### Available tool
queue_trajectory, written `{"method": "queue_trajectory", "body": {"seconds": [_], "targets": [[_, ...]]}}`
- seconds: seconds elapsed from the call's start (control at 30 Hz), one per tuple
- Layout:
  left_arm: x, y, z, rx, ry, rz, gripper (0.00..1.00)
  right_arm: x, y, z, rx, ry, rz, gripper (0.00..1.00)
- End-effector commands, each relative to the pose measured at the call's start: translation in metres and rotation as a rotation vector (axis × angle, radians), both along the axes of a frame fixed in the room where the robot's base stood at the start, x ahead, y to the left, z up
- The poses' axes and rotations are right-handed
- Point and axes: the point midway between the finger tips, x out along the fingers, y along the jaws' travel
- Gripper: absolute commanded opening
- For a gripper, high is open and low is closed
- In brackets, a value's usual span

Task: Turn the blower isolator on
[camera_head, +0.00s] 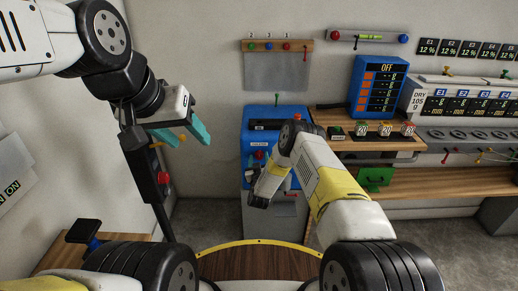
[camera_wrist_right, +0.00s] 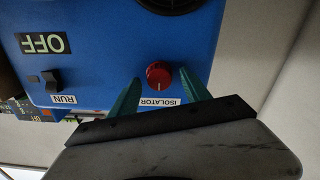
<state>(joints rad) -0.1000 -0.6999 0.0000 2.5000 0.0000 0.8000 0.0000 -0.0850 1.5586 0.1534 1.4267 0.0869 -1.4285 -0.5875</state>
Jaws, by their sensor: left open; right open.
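The blower is a blue machine (camera_head: 262,113) near the middle of the head view. In the right wrist view its blue front panel (camera_wrist_right: 106,62) appears upside down. A round red knob (camera_wrist_right: 158,74) sits on the panel by a label reading ISOLATOR (camera_wrist_right: 160,102). My right gripper (camera_wrist_right: 161,88) is open, with one teal finger on each side of the knob and a visible gap to each. Whether the fingers reach the knob's depth is unclear. In the head view my right arm hides part of the machine. My left gripper (camera_head: 192,134) is open and empty, raised at the left.
A black switch (camera_wrist_right: 50,82) labelled RUN and an OFF sign (camera_wrist_right: 42,43) are on the same panel. A wooden shelf (camera_head: 375,143) with a blue display unit (camera_head: 376,85) stands right of the machine. A wall post with a red button (camera_head: 163,178) is below my left gripper.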

Motion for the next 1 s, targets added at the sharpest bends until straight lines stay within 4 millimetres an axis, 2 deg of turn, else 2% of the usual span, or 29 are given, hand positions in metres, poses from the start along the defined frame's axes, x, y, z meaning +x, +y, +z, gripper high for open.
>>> {"method": "queue_trajectory", "body": {"seconds": [0.27,0.37,0.57,1.0], "targets": [[0.0000,0.0000,0.0000,0.000,0.000,0.000,0.53,0.0028,-0.0001,0.0000,0.000,0.000,0.000,0.55],[0.0000,0.0000,0.0000,0.000,0.000,0.000,0.53,0.0027,-0.0001,0.0000,0.000,0.000,0.000,0.40],[0.0000,0.0000,0.0000,0.000,0.000,0.000,0.53,0.0027,0.0000,0.0001,0.000,0.000,0.000,0.00],[0.0000,0.0000,0.0000,0.000,0.000,0.000,0.53,0.0026,-0.0005,0.0000,0.082,0.000,0.000,0.00]]}}
